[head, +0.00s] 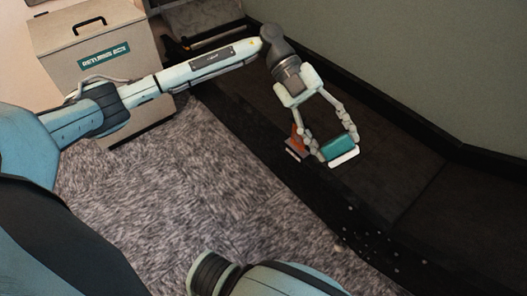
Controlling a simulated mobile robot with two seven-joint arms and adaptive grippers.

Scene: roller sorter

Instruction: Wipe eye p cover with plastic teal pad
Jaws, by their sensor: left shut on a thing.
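My left gripper (330,148) reaches in from the left over the dark edge beside the carpet. It is shut on a teal pad (341,145) with a white underside, held between its fingertips. Just left of the fingers is a small orange-brown piece (298,138) with a dark, pale-edged block at its foot. It may be the eye p cover, but it is partly behind the finger and too small to be sure. I cannot tell whether the pad or finger touches it. My right gripper is out of view.
A beige box (95,55) with a teal label reading "RETURNS" and a black handle stands at the upper left. Dark flat panels (400,160) run along a grey-green wall (420,60) at right. Small pale dots (385,240) line the dark edge. Grey carpet (190,190) lies open.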

